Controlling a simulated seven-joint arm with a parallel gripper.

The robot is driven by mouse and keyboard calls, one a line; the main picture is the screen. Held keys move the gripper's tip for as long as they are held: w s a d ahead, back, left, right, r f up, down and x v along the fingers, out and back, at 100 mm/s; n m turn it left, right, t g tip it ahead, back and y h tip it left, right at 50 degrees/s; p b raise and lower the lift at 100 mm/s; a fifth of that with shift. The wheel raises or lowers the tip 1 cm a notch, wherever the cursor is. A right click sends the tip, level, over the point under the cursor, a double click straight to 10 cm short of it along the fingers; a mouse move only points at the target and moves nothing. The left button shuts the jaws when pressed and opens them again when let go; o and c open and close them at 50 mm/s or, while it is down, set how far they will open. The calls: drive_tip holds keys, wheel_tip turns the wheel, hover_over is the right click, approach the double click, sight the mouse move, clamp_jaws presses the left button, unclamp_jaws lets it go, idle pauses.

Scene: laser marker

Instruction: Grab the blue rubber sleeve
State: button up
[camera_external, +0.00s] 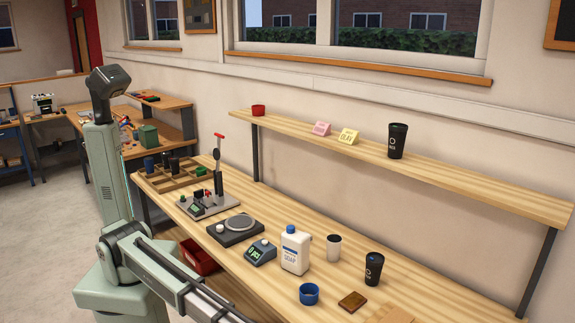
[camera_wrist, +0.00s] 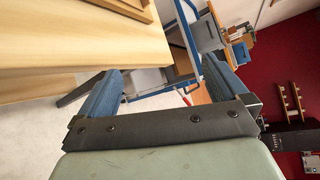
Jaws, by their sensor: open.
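The blue rubber sleeve (camera_external: 309,293) looks like a short, open-topped blue ring standing on the wooden bench near its front edge, in the external view. It stands apart from the things around it. My gripper (camera_wrist: 160,70) shows in the wrist view with its two blue-padded fingers wide apart and nothing between them. The sleeve is not in the wrist view, which looks past a table edge to the floor and a red wall. In the external view my arm runs out at the bottom edge, so my gripper's distance from the sleeve cannot be told.
A scale (camera_external: 236,229) and a small control box (camera_external: 260,252) sit further left. A shelf (camera_external: 460,178) overhangs the bench's back.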

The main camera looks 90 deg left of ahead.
drive_tip(key=w+a+r+n+g+y, duration=0.1)
drive_tip(key=a+r+n+y, duration=0.15)
drive_tip(key=a, duration=0.45)
drive_tip(key=a+r+n+g+y, duration=0.1)
drive_tip(key=a+r+n+y, duration=0.1)
drive_tip(key=a+n, duration=0.35)
wheel_tip(320, 180, up, 5)
drive_tip(key=n+g+h, duration=0.3)
drive_tip(key=n+g, duration=0.8)
drive_tip(key=n, duration=0.3)
hover_over(309, 292)
drive_tip(key=s+d, duration=0.2)
drive_tip(key=f, duration=0.5)
drive_tip(key=w+f, duration=0.1)
drive_tip(key=f, duration=0.1)
drive_tip(key=shift+d+f, duration=0.3)
drive_tip(key=shift+f, duration=0.05)
drive_tip(key=shift+w+d+f, duration=0.1)
drive_tip(key=shift+w+f, duration=0.05)
drive_tip(key=shift+f, duration=0.75)
drive_tip(key=shift+w+f, duration=0.2)
drive_tip(key=shift+f, duration=0.75)
drive_tip(key=shift+w+d+f, duration=0.1)
drive_tip(key=shift+w+f, duration=0.05)
drive_tip(key=shift+f, duration=0.75)
drive_tip(key=shift+c, duration=0.4)
drive_tip(key=c, duration=0.9)
